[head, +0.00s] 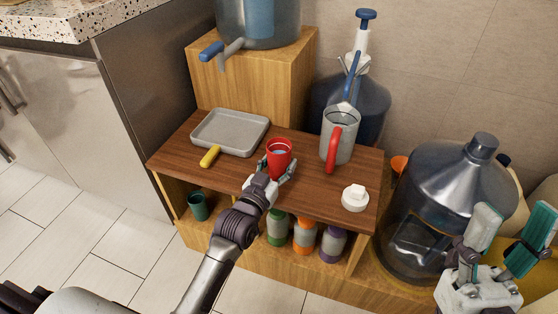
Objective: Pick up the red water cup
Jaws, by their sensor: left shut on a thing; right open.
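The red water cup (278,160) stands upright near the front of the brown wooden shelf top (300,205), with some liquid visible inside. My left gripper (276,177) reaches it from the front and is shut on it, its fingers at the cup's sides. Whether the cup's base touches the shelf is hidden by the gripper. My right gripper (505,236) is open and empty at the lower right, in front of the large water bottle (432,215).
A grey pan with a yellow handle (230,132) lies left of the cup. A grey pitcher with a red handle (341,136) and a white lid-like piece (355,198) are to the right. Several bottles (304,236) and a dark green cup (198,205) sit below.

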